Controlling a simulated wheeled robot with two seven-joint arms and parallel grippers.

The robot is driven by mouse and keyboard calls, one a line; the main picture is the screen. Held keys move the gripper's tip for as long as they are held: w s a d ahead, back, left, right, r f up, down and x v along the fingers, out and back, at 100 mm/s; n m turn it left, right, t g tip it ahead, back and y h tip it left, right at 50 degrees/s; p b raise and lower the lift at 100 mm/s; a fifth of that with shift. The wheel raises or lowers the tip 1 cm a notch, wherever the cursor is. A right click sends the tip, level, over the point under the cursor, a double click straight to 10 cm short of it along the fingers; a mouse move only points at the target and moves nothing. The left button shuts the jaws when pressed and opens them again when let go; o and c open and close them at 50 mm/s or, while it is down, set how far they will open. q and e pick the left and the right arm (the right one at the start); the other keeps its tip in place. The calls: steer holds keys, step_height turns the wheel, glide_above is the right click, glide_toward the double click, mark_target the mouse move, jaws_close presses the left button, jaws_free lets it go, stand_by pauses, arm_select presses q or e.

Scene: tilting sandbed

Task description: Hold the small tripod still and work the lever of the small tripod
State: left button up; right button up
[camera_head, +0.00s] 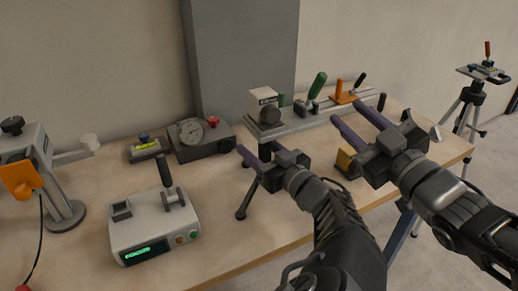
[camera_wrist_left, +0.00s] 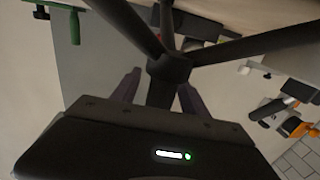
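The small tripod stands on the table, mostly hidden behind my left gripper in the head view; one dark leg (camera_head: 243,208) shows below it. The left wrist view shows its dark hub (camera_wrist_left: 170,68) with spread legs and a column running between the fingers. My left gripper (camera_head: 252,154) is around this column, with narrow gaps seeming to show on both sides. I cannot make out the tripod's lever. My right gripper (camera_head: 352,120) is open and empty, to the right of the tripod and above the table.
A box with a black lever (camera_head: 154,222) stands front left, and a gauge block (camera_head: 200,140) behind. A rail with green and orange handles (camera_head: 317,86) lies at the back. A yellow block (camera_head: 346,163) sits below my right gripper. A larger tripod (camera_head: 474,97) stands beyond the table.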

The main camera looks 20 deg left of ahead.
arm_select(q)
jaws_close()
stand_by(0.3)
stand_by(0.6)
